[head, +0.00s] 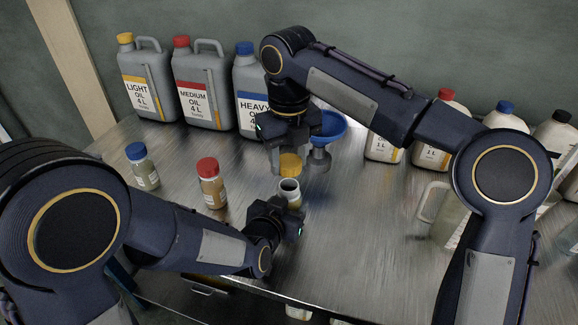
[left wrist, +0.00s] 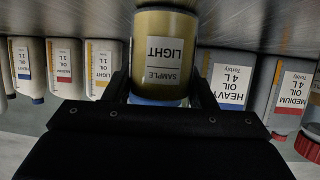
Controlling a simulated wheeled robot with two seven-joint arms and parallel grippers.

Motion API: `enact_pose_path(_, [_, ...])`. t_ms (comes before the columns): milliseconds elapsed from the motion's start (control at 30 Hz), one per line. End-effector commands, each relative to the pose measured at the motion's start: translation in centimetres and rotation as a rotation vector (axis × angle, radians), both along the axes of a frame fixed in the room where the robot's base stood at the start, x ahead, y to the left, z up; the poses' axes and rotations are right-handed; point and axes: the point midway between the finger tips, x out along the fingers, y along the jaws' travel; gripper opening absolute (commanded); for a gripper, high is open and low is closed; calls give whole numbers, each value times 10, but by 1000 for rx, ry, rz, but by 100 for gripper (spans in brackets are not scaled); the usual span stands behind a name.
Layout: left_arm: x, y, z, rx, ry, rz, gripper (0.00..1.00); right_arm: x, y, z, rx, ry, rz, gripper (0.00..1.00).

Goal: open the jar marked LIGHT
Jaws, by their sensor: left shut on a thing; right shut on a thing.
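The jar marked LIGHT (head: 290,197) stands near the middle of the steel table, with its pale rim and open mouth showing. It also shows close up in the left wrist view (left wrist: 165,55), its label upside down. My left gripper (head: 284,209) is shut around the jar's body; its fingers show on both sides of the jar in the left wrist view (left wrist: 161,92). A yellow lid (head: 290,165) is just above the jar, apart from the rim. My right gripper (head: 288,155) points down and is shut on the lid.
A jar with a red lid (head: 212,187) and one with a blue lid (head: 142,168) stand to the left. A blue funnel (head: 330,127) stands close behind my right gripper. Large oil cans (head: 200,90) line the back left; smaller bottles (head: 433,145) and a clear jug (head: 445,215) are right.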

Motion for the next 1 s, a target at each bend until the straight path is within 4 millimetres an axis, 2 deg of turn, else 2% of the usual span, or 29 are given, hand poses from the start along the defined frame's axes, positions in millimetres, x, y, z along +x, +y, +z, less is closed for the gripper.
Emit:
enact_pose_path(233, [0,0,0,0,-1,0,0,0,0,3,0,0,0,17])
enact_pose_path(267, [0,0,0,0,-1,0,53,0,0,3,0,0,0,17])
enact_pose_path(433, [0,0,0,0,-1,0,76,0,0,3,0,0,0,17])
enact_pose_path(767, [-3,1,2,0,-1,0,76,0,0,3,0,0,0,17])
enact_pose_path(867, [-11,4,7,-3,-1,0,76,0,0,5,0,0,0,17])
enact_pose_path(1000, [-34,13,19,-5,-2,-2,76,0,0,10,0,0,0,17])
